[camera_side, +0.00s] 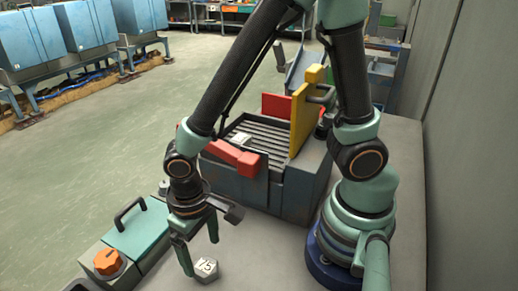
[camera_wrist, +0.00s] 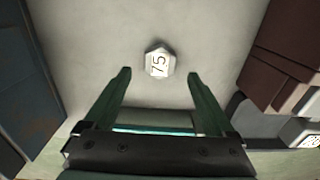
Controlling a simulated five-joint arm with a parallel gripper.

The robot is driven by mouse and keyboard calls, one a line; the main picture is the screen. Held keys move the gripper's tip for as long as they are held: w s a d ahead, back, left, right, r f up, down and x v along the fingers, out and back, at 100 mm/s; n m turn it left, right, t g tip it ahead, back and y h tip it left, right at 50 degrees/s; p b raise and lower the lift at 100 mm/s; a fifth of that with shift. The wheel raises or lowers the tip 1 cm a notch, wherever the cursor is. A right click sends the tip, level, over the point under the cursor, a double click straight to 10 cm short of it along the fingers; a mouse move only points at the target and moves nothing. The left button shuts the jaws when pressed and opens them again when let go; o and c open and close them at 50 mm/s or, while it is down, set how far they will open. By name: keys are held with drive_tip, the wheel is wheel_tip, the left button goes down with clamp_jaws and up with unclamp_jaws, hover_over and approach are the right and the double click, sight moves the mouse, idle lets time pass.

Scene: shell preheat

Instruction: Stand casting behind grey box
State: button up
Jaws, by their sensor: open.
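The casting (camera_side: 206,269) is a small pale grey faceted block marked 75, resting on the grey table. In the wrist view the casting (camera_wrist: 159,62) lies just beyond the fingertips, roughly centred between them. My gripper (camera_side: 200,256) points down with its fingers apart, close above and beside the casting. In the wrist view my gripper (camera_wrist: 158,76) is open with nothing between its fingers. A large blue-grey box (camera_side: 287,193) with a slatted top stands behind the gripper. My arm hides part of it.
A red arm (camera_side: 235,153), a red plate (camera_side: 277,107) and a yellow upright plate (camera_side: 304,118) rise around the slats. A green box (camera_side: 140,236) with a black handle and orange knob (camera_side: 109,262) stands left. Bare table (camera_side: 262,264) lies right of the casting.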

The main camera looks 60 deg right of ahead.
sight(205, 267)
wheel_tip(205, 267, up, 7)
drive_tip(key=w+d+r+t, duration=0.1)
drive_tip(key=d+r+t, duration=0.1)
drive_tip(key=d+r, duration=0.2)
drive_tip(key=w+d+r+t, duration=0.1)
drive_tip(key=d+r, duration=0.3)
drive_tip(key=d, duration=0.3)
drive_tip(key=w+d+r+t, duration=0.1)
drive_tip(key=d+r+t, duration=0.1)
drive_tip(key=d+r, duration=0.2)
drive_tip(key=shift+w+d+r+t, duration=0.1)
drive_tip(key=shift+w+d+t, duration=0.05)
drive_tip(key=shift+d, duration=0.25)
drive_tip(key=shift+w+d+r+t, duration=0.1)
drive_tip(key=shift+d+t, duration=0.05)
drive_tip(key=shift+d, duration=0.25)
